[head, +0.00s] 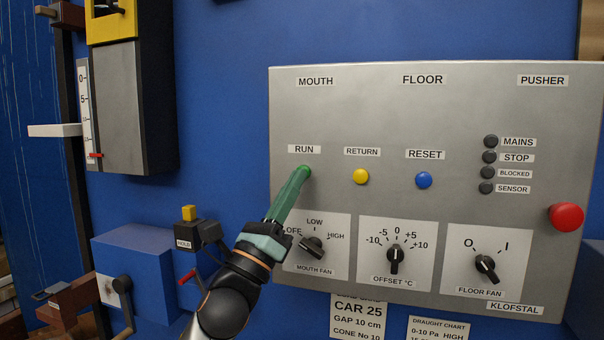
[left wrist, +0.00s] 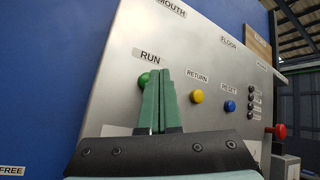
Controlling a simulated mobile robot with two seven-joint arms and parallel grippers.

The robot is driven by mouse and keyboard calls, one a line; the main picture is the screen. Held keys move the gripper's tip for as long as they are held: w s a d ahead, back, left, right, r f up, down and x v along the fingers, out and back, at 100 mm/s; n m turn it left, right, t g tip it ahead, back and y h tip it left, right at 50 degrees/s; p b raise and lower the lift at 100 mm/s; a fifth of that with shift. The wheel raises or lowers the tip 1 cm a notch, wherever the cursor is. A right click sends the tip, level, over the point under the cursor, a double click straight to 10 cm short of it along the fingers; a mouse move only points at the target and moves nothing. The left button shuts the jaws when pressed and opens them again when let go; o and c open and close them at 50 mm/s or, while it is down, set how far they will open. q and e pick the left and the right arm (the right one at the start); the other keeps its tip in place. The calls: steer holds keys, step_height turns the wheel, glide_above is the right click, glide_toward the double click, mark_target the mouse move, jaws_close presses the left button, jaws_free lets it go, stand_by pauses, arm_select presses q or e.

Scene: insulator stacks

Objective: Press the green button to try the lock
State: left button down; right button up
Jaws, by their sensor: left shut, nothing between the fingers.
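The green button (head: 307,170) is under the RUN label on the grey control panel (head: 370,110). My left gripper (head: 302,174) comes up from below with its green fingers shut and empty. The fingertips overlap the button in the head view and hide part of it. In the left wrist view the green button (left wrist: 144,79) shows just left of the fingertips (left wrist: 159,72), partly behind them. I cannot tell whether the tips touch it or whether it is pressed in. My right gripper is not in view.
A yellow button (head: 361,176), a blue button (head: 424,180) and a red knob (head: 566,217) lie to the right. Dials stand below, the mouth fan dial (head: 312,247) close to my left wrist. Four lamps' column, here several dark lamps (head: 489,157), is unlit.

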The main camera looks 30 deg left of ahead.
arm_select(q)
steer(key=shift+w, duration=0.1)
stand_by(0.6)
steer(key=shift+w+a, duration=0.1)
steer(key=shift+w, duration=0.25)
steer(key=shift+w+a, duration=0.1)
steer(key=shift+w, duration=0.35)
stand_by(0.7)
steer(key=shift+s+y, duration=0.1)
steer(key=shift+y, duration=0.2)
steer(key=shift+s+d, duration=0.2)
steer(key=shift+s, duration=0.55)
steer(key=s, duration=0.2)
steer(key=s+d, duration=0.1)
steer(key=s, duration=0.2)
steer(key=shift+d, duration=0.1)
steer(key=shift+f, duration=0.1)
stand_by(0.7)
